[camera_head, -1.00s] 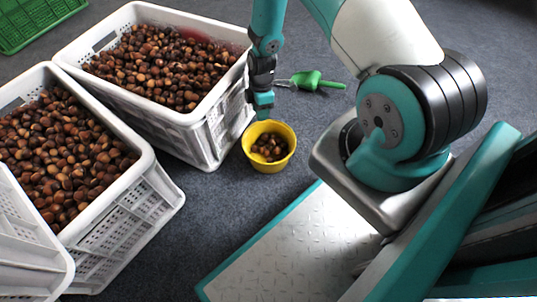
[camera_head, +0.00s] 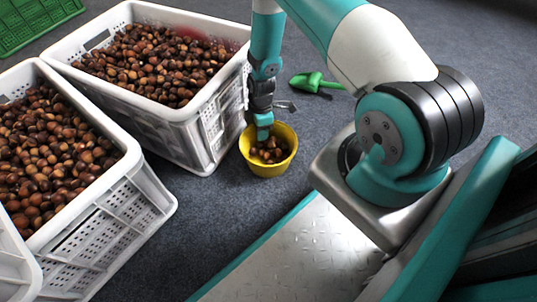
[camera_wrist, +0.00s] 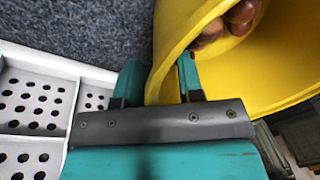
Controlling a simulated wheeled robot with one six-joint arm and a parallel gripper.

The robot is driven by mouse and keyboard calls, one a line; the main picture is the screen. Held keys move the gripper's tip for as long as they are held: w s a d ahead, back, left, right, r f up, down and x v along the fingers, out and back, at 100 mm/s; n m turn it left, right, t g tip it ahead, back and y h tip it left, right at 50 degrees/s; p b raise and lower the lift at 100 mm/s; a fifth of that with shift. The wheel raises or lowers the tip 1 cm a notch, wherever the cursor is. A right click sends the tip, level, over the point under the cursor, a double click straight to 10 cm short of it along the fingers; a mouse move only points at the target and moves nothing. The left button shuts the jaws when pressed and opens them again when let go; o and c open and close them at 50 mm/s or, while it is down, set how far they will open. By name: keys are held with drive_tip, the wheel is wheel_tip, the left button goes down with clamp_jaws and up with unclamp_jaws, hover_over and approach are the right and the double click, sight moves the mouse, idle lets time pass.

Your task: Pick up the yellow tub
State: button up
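The yellow tub (camera_head: 268,168) stands on the grey floor beside the white crates, with several chestnuts (camera_head: 271,150) in it. My gripper (camera_head: 263,132) is down at its far left rim. In the wrist view, the tub (camera_wrist: 270,75) fills the upper right, and my gripper (camera_wrist: 158,78) has its fingers apart. One finger is outside the tub wall and the other is inside, so the wall stands between them. The fingers do not look closed on it. The tub's base is out of the wrist view.
A white crate of chestnuts (camera_head: 190,118) stands close to the tub's left; its wall also shows in the wrist view (camera_wrist: 45,80). Another full crate (camera_head: 150,180) is at the left. A green scoop (camera_head: 310,82) lies behind the tub. A green crate (camera_head: 30,18) is far left.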

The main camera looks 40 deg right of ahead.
clamp_jaws()
